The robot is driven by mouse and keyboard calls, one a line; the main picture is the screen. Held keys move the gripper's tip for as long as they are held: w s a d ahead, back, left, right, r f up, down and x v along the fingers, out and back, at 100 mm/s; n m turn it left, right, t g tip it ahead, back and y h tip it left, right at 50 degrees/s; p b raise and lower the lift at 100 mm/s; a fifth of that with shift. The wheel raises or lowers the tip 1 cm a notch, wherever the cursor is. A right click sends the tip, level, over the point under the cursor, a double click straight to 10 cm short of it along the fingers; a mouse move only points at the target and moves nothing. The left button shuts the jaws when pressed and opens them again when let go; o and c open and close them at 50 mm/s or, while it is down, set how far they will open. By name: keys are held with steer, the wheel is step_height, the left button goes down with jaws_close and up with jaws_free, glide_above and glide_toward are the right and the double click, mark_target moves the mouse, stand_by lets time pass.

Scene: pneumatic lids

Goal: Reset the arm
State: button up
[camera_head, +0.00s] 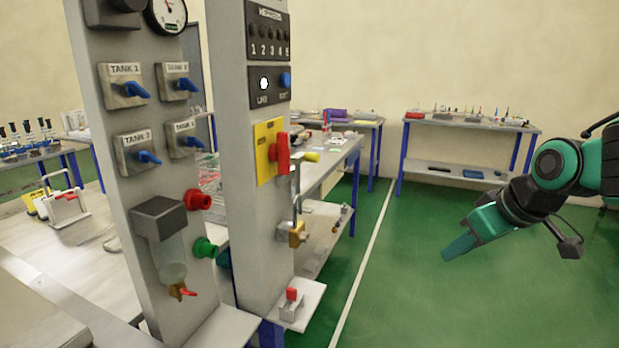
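My arm (556,170) reaches in from the right edge, teal and black. My gripper (458,248) points down and to the left over the open green floor. It is apart from the panels and tables and touches nothing that I can see. Its fingers are seen from the side as one teal block, so I cannot tell whether they are open or shut. No held thing shows.
Two grey panels stand at left: one with blue-handled tank valves (124,86), the other with a red switch on a yellow plate (267,150). Workbenches (470,122) stand behind. The green floor (410,300) between the panels and my arm is clear.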

steer(key=s+d+f+m+g, duration=0.3)
steer(key=s+d+f+m, duration=0.2)
steer(key=s, duration=0.6)
steer(key=s+d+f+m+g+h, duration=0.1)
steer(key=s+d+f+m+g, duration=0.2)
steer(key=s+d+m, duration=0.3)
steer(key=s+f, duration=0.1)
steer(key=s, duration=0.4)
steer(key=shift+s+d+f+g+h, duration=0.3)
steer(key=shift+s+f, duration=0.05)
steer(key=shift+f, duration=0.05)
